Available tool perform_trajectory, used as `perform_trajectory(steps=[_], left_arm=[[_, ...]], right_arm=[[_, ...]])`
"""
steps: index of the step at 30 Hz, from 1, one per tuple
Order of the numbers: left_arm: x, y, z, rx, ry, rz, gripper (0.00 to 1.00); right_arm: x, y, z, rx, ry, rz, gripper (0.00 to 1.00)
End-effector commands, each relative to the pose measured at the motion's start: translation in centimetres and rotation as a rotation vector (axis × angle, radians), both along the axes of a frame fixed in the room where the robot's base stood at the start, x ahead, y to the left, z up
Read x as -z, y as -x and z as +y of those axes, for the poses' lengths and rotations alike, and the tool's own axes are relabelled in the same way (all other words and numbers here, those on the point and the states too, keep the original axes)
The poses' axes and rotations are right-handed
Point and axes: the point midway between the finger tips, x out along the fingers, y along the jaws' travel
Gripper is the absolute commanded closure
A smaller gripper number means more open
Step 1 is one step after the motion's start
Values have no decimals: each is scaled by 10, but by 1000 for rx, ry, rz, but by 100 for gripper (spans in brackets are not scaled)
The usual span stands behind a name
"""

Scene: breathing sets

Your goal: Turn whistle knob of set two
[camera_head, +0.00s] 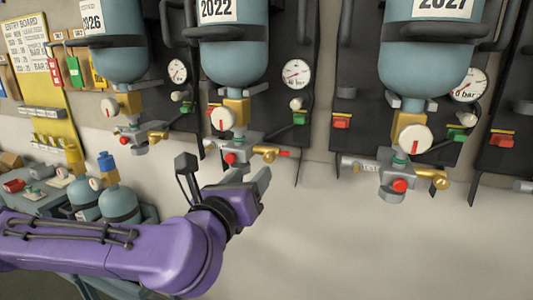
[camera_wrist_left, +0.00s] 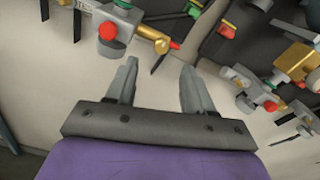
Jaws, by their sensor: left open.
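Several breathing sets hang on the wall in the head view. The middle set (camera_head: 235,60) carries the label 2022 and has a round white dial knob with a red mark (camera_head: 222,119). Below it are a red knob (camera_head: 231,158) and a brass fitting (camera_head: 266,152) with a red tip. I cannot tell for sure which part is the whistle knob. My left gripper (camera_head: 258,180) is open and empty, just below this fitting and apart from it. In the left wrist view its two fingers (camera_wrist_left: 157,68) are spread, with a red knob (camera_wrist_left: 107,31) and brass fitting (camera_wrist_left: 160,42) beyond.
The set labelled 2027 (camera_head: 430,60) hangs at right and another set (camera_head: 120,50) at left. Two smaller blue cylinders (camera_head: 118,203) stand at lower left beside a yellow entry board (camera_head: 47,100). The wall at lower right is bare.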

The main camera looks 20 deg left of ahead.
Motion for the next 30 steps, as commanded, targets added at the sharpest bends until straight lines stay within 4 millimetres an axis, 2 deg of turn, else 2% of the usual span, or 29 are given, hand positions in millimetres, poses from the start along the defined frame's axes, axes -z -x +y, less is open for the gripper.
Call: perform_trajectory(steps=[1, 6, 9, 15, 19, 26, 27, 29, 30], left_arm=[[-12, -4, -1, 1, -2, 6, 48], [-9, -17, -2, 8, -4, 8, 48], [-2, -45, -3, 7, -6, 6, 48], [-1, -81, -5, 8, -6, 3, 48], [1, -91, -5, 9, -5, 3, 48], [1, -92, -5, 9, -5, 2, 48], [1, -92, -5, 9, -5, 2, 51], [1, -92, -5, 9, -5, 2, 70], [1, -92, -5, 9, -5, 2, 83]], right_arm=[[-25, 0, 0, 0, 0, 0, 57], [-59, 0, 0, 0, 0, 0, 57], [-59, 0, 0, 0, 0, 0, 57], [-70, 0, 0, 0, 0, 0, 57], [-72, 0, 0, 0, 0, 0, 57], [-71, 0, 0, 0, 0, 0, 57], [-71, 0, 0, 0, 0, 0, 57], [-71, 0, 0, 0, 0, 0, 57], [-71, 0, 0, 0, 0, 0, 57]])
